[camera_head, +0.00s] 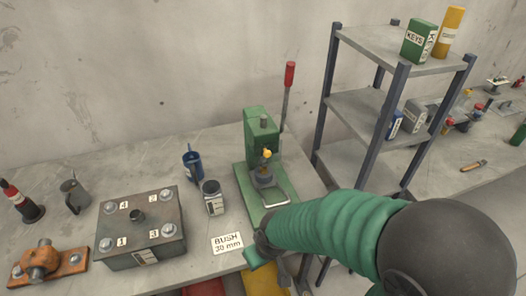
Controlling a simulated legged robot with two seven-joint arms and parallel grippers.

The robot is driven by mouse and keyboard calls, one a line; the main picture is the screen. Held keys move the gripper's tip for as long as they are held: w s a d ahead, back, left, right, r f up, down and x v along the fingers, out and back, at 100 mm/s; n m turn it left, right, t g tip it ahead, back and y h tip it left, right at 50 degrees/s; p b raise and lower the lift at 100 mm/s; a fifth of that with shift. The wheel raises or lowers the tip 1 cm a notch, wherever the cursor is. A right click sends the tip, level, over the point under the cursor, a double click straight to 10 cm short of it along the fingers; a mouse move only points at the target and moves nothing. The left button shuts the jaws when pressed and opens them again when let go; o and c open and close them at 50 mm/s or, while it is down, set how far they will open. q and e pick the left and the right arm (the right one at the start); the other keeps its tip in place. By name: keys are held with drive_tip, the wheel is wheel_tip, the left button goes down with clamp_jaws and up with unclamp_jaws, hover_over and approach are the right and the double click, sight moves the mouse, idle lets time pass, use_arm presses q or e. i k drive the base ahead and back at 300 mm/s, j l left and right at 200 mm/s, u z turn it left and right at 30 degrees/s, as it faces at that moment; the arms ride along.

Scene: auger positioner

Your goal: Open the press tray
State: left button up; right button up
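A green arbor press (258,130) stands on the workbench, with a lever ending in a red grip (290,74) rising at its right. At the front of its base is a pale metal tray (280,199) with a looped front edge. I cannot tell how far the tray is drawn out. My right arm enters from the right in a green sleeve. My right gripper (268,266) is at the bench's front edge, below and in front of the press base, apart from the tray as far as I see. Its fingers are partly hidden. My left gripper is out of view.
A label reading BUSH 30 mm (227,242) lies left of my gripper. A metal shelf (365,105) stands close on the right.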

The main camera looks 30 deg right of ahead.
sight(260, 182)
drive_tip(key=z, duration=1.2)
